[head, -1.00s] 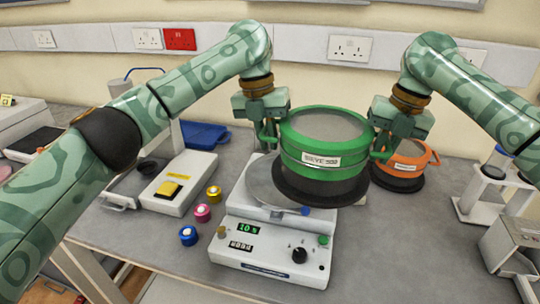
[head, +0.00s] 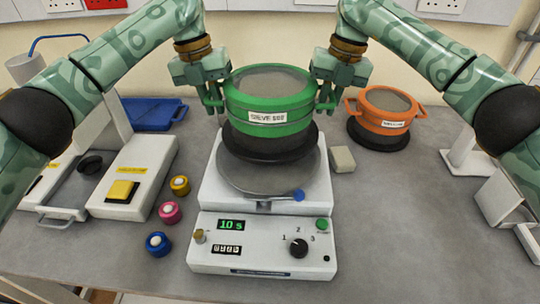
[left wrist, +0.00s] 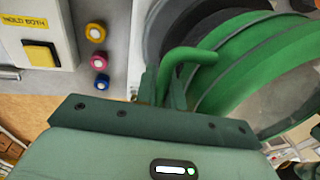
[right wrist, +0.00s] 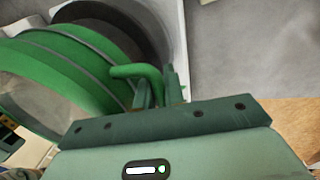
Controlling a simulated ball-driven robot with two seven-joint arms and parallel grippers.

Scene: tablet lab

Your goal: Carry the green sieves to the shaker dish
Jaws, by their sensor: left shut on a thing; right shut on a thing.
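The green sieves (head: 268,100), labelled as a sieve on the front, form a stack with a dark lower part. They are level above the shaker's round grey dish (head: 262,176), covering its back part. I cannot tell for sure whether the dark base touches the dish. My left gripper (head: 214,101) is shut on the left green handle, which also shows in the left wrist view (left wrist: 188,58). My right gripper (head: 325,101) is shut on the right green handle, which also shows in the right wrist view (right wrist: 137,72).
The shaker's panel (head: 262,242) with display and knobs faces front. Orange sieves (head: 384,118) stand at the right. A grey block (head: 342,159) lies beside the shaker. Several coloured round pieces (head: 171,212), a machine with a yellow button (head: 122,191) and a blue tray (head: 154,114) are at the left.

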